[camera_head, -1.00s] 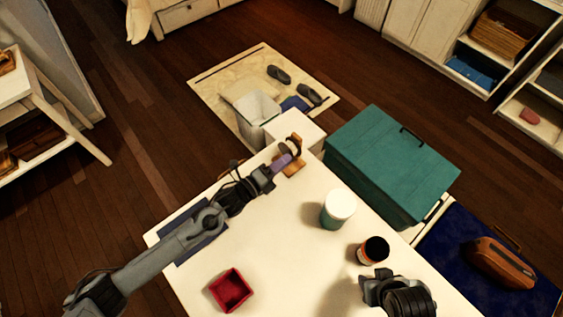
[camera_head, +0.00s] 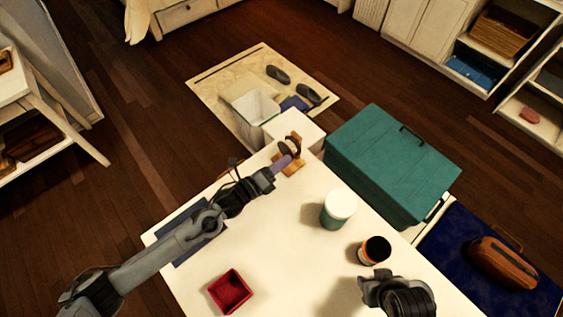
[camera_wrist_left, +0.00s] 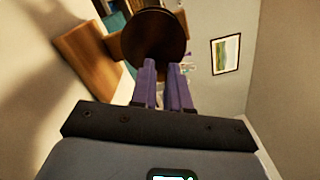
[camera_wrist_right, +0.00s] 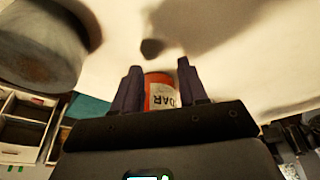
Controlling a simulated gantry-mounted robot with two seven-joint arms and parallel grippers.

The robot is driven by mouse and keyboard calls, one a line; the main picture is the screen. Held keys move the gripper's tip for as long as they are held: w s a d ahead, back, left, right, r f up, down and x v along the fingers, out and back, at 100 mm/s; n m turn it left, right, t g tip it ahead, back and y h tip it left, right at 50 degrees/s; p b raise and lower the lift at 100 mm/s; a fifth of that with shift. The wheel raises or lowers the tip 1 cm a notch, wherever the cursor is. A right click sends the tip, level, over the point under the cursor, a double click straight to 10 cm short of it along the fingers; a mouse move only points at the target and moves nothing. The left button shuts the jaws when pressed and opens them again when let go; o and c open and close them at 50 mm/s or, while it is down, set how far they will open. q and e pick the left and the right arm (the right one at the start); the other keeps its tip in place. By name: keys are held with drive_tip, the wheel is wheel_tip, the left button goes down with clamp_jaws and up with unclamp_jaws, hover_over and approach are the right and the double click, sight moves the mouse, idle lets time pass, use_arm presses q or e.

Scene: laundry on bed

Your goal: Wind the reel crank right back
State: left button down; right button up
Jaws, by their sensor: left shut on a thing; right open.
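The small reel (camera_head: 297,141) has a wooden post and base and stands at the far edge of the white table (camera_head: 270,235). Its dark brown disc (camera_wrist_left: 155,36) fills the top middle of the left wrist view, with the orange-brown wooden base (camera_wrist_left: 90,52) to its left. My left gripper (camera_head: 288,161) is at the reel. Its purple fingers (camera_wrist_left: 165,84) reach to the disc's lower edge and are shut on the crank; the crank's knob is mostly hidden between them. My right gripper (camera_head: 378,280) is open and empty near the table's front right.
An orange jar with a dark lid (camera_head: 374,250) stands just beyond my right gripper; its label shows between the fingers in the right wrist view (camera_wrist_right: 160,92). A white-lidded teal jar (camera_head: 338,209) and a red box (camera_head: 230,291) stand on the table. A teal chest (camera_head: 385,160) stands beyond.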

use_arm(q)
drive_tip(key=c, duration=1.1)
unclamp_jaws()
use_arm(e)
drive_tip(key=shift+d, duration=0.1)
use_arm(q)
drive_tip(key=shift+s+a, duration=0.2)
drive_tip(key=v, duration=1)
drive_tip(key=shift+s+p, duration=0.1)
drive_tip(key=shift+p, duration=0.3)
use_arm(e)
drive_tip(key=shift+r, duration=0.4)
